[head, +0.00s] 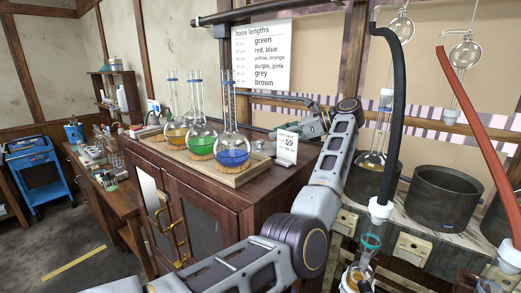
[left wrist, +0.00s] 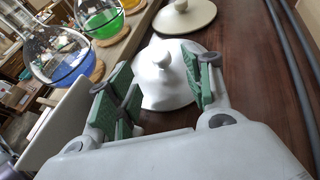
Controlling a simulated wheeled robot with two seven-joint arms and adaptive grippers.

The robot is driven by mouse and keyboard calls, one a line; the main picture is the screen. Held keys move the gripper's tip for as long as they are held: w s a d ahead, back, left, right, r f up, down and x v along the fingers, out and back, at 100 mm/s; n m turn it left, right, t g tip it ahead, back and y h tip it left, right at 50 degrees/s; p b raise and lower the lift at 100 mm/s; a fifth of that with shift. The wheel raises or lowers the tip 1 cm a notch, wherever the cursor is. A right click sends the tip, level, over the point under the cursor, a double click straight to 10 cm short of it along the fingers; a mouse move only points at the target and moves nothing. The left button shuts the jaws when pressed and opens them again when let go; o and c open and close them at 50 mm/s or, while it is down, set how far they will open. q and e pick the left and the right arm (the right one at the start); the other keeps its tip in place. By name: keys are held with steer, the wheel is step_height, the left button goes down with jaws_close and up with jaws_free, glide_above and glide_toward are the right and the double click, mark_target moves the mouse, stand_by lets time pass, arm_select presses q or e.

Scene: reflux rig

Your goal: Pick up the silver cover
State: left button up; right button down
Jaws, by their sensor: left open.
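The silver cover (left wrist: 168,90) is a pale, shiny dome with a round knob on top, resting on the dark wooden cabinet top. In the left wrist view it lies between and beyond the green-padded fingers of my left gripper (left wrist: 165,82). The fingers are apart, with one on each side of the knob in the picture; I cannot tell whether they touch the cover. In the head view my left gripper (head: 312,126) is over the cabinet top, behind the small price card. I cannot make out the silver cover clearly there. My right gripper is not in view.
A cream lid (left wrist: 184,17) with a knob lies beyond the silver cover. Flasks with blue (head: 232,157), green (head: 202,145) and yellow liquid stand on a wooden tray (head: 232,181). The price card (head: 286,148) stands close by. A dark pot (head: 444,196) and hoses are at right.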

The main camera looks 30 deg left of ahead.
arm_select(q)
steer(key=shift+a, duration=0.15)
steer(key=shift+r+p+x, duration=0.1)
steer(key=shift+p+x, duration=0.25)
steer(key=shift+x, duration=0.4)
steer(key=shift+r+p+x, duration=0.15)
steer(key=shift+p+x, duration=0.15)
steer(key=shift+x, duration=1.55)
steer(key=shift+c, duration=0.4)
jaws_close()
steer(key=shift+w+r, duration=0.1)
step_height(320, 180, up, 10)
steer(key=p, duration=0.6)
step_height(320, 180, up, 8)
glide_above(259, 140)
steer(key=d, duration=0.2)
steer(key=s+a, duration=0.2)
steer(key=a, duration=1.5)
steer(key=shift+a, duration=0.25)
